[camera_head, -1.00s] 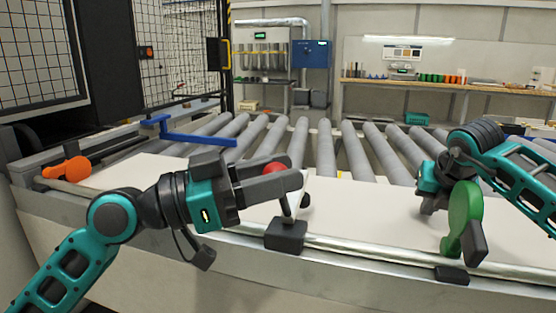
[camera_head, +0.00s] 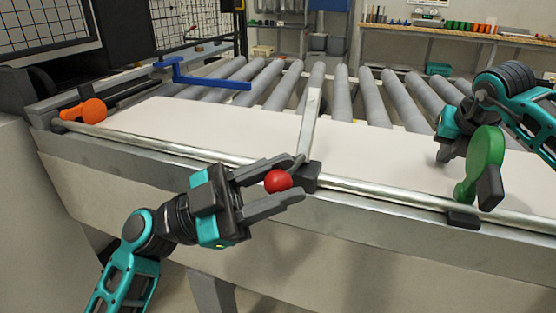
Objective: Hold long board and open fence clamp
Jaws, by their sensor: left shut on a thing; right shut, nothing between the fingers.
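The long white board (camera_head: 215,127) lies flat along the front of the roller table, behind a metal rail. A fence clamp with a dark block (camera_head: 307,176) sits at the rail; a pale bar (camera_head: 312,115) rises from it. Its red knob (camera_head: 278,181) is in front of the rail. My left gripper (camera_head: 283,178) is shut on this red knob, one finger on each side. My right gripper (camera_head: 447,152) is shut and empty, low over the board's right part, partly hidden and behind a green handle (camera_head: 485,150). I cannot tell whether its fingertips touch the board.
An orange handle (camera_head: 88,110) stands at the rail's left end. A blue bar (camera_head: 205,79) reaches over the rollers (camera_head: 315,85) at the back left. A dark block (camera_head: 463,219) sits on the rail at the right. Free space lies below the table's front edge.

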